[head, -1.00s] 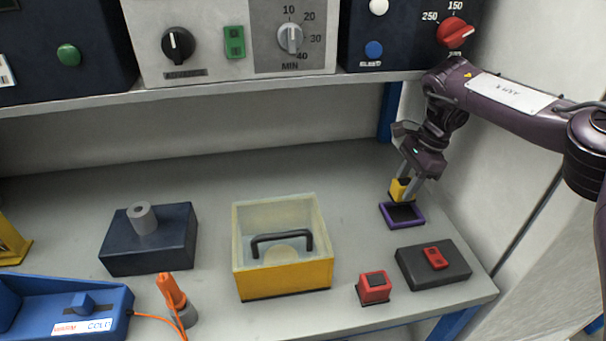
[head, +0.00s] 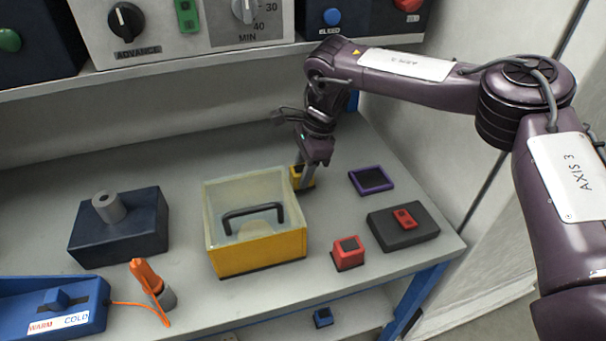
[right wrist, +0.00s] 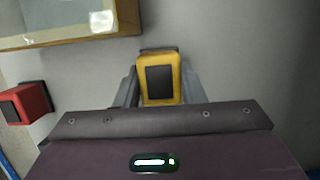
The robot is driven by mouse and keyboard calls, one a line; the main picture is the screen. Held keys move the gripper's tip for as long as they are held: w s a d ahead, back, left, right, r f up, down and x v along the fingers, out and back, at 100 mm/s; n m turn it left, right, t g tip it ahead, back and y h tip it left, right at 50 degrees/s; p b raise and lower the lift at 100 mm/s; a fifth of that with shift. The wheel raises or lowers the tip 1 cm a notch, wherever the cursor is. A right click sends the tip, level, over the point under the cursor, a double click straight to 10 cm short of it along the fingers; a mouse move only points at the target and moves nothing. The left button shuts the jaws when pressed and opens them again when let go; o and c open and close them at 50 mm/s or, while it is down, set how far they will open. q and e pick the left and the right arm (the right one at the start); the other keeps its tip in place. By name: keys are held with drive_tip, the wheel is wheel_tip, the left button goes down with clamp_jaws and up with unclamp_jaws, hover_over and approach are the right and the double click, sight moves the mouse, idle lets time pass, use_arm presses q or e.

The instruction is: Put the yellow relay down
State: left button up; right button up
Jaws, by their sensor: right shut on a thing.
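The yellow relay (head: 298,178) is a small yellow block with a dark face. It also shows in the right wrist view (right wrist: 147,80), between the two fingers. My right gripper (head: 303,180) is shut on it, just right of the clear-topped yellow box. I cannot tell whether the relay touches the bench (head: 345,210). The purple-rimmed square tray (head: 388,187) lies to the right of the gripper and looks empty. My left gripper is not in view.
The yellow box (head: 262,257) with a black handle stands left of the relay. A red block (head: 347,254) and a dark pad (head: 385,236) with a red piece (head: 405,220) are nearer the front edge. A blue block (head: 323,317) sits on the lower shelf.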

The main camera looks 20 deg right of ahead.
drive_tip(key=shift+f, duration=0.95)
drive_tip(key=o, duration=1.1)
drive_tip(key=shift+f, duration=0.1)
